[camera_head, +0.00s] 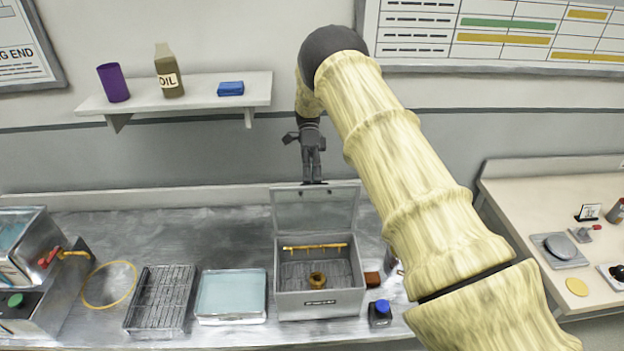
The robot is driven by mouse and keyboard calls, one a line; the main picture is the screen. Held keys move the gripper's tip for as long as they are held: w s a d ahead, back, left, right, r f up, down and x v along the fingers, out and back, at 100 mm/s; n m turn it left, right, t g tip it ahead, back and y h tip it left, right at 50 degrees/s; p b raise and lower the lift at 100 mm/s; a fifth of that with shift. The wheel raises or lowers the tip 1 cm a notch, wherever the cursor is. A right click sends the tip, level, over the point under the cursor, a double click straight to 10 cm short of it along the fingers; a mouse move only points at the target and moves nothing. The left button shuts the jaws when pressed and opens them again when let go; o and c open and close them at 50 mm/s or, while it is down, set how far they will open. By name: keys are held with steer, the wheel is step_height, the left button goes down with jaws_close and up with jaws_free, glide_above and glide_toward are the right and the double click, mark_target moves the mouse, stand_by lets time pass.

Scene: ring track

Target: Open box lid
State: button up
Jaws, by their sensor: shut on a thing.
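A grey metal box (320,302) stands on the workbench, front toward me. Its lid (316,210) stands raised, nearly upright, at the box's back edge, so the inside shows. A brass rod lies across the back inside, and a brass ring (317,280) sits nearer the front. My gripper (313,181) points down at the lid's top edge and is shut on it. The exact finger contact is small and hard to make out.
A glass-like tray (231,296) and a wire rack (160,298) stand left of the box. A wall shelf (200,95) hangs behind, left of my arm.

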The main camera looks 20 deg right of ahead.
steer(key=v, duration=0.7)
stand_by(0.3)
steer(key=shift+w, duration=0.1)
steer(key=shift+c, duration=0.5)
